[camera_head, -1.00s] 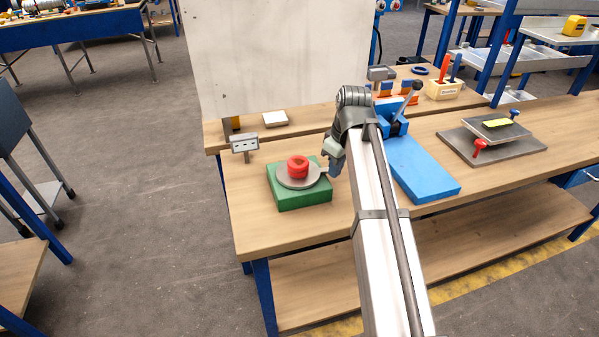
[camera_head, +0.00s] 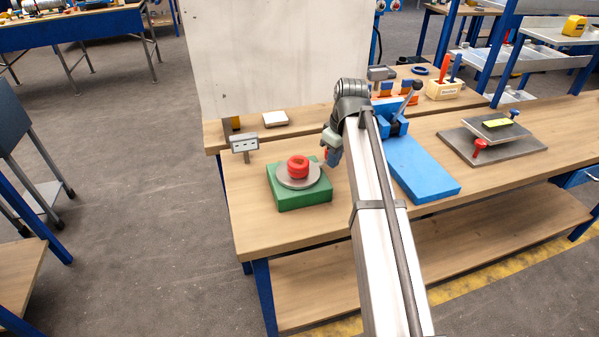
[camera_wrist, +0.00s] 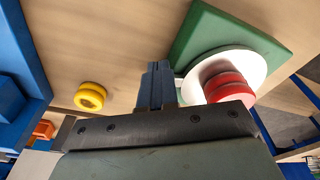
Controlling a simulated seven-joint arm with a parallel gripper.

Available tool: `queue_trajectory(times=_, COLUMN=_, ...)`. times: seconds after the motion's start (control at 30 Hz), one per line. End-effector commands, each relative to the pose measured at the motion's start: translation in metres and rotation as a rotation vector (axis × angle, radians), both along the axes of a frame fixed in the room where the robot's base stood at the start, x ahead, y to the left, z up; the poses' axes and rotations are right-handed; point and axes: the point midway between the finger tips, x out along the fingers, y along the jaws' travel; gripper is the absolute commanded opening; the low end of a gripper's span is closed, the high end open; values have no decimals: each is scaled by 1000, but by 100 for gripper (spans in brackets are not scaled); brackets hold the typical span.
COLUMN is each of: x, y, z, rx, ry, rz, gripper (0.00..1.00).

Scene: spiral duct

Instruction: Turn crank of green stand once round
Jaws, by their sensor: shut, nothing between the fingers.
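The green stand (camera_head: 305,197) sits near the left end of the workbench. The wrist view also shows the green stand (camera_wrist: 200,38), the pale plate (camera_wrist: 256,66) and the red piece (camera_wrist: 230,90). My gripper (camera_head: 331,157) is low beside the plate's far right edge. Its blue fingers (camera_wrist: 157,85) are shut with nothing between them. A short tab at the plate's edge is close beside the fingers, mostly hidden; I cannot tell whether they touch.
A blue fixture (camera_head: 422,170) stands right of my arm. A small grey sign-like box (camera_head: 244,144) stands behind the stand. A yellow ring (camera_wrist: 90,95) lies on the bench in the wrist view. Grey plates with a red knob (camera_head: 490,148) lie further right. The bench left and front is clear.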

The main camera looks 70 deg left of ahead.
Motion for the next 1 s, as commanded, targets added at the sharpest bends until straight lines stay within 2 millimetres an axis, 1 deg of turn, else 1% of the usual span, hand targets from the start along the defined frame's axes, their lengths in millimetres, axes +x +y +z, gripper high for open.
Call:
queue_trajectory(times=0.03, x=0, y=3, z=0, rx=0, ry=0, rz=0, gripper=0)
queue_trajectory(times=0.37, x=0, y=4, z=0, rx=0, ry=0, rz=0, gripper=0)
queue_trajectory(times=0.63, x=0, y=22, z=0, rx=0, ry=0, rz=0, gripper=0)
queue_trajectory(times=1.0, x=-1, y=24, z=0, rx=0, ry=0, rz=0, gripper=0)
